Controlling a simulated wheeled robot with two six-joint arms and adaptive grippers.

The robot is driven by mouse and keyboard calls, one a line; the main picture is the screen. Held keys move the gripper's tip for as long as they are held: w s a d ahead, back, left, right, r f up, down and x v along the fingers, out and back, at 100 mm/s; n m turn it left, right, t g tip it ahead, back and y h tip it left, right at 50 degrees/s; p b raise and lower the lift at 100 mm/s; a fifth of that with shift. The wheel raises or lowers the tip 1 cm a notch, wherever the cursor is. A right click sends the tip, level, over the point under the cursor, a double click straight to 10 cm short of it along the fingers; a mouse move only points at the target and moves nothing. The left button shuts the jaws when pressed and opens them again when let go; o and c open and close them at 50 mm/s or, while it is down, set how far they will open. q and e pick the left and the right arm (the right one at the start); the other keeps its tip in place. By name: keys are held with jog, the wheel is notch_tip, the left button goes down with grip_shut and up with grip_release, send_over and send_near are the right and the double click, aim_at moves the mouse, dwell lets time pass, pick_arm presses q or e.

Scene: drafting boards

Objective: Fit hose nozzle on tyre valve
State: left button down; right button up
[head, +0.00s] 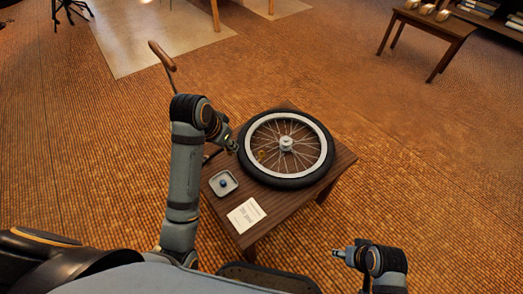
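A spoked wheel with a black tyre (308,183) lies flat on a small dark wooden table (343,160). A small yellow mark (261,156) shows inside the rim at the left; I cannot tell whether it is at the valve. My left gripper (231,143) is at the tyre's left edge; its fingers are too small to read. A brown curved handle (162,56), perhaps of a pump, stands behind my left arm. A short dark piece (211,156), possibly hose, shows beside that arm. The nozzle cannot be made out. My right gripper (343,253) is low at right, away from the table.
A small pale tray (216,190) with a blue item (224,183) sits on the table's left part. A printed card (246,215) lies near the front corner. Another wooden table (430,25) stands far off at the upper right. The floor right of the wheel is clear.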

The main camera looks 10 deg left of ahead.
pick_arm(q)
jog(key=shift+r, duration=0.35)
jog(key=shift+f, duration=0.1)
pick_arm(e)
jog(key=shift+r, duration=0.4)
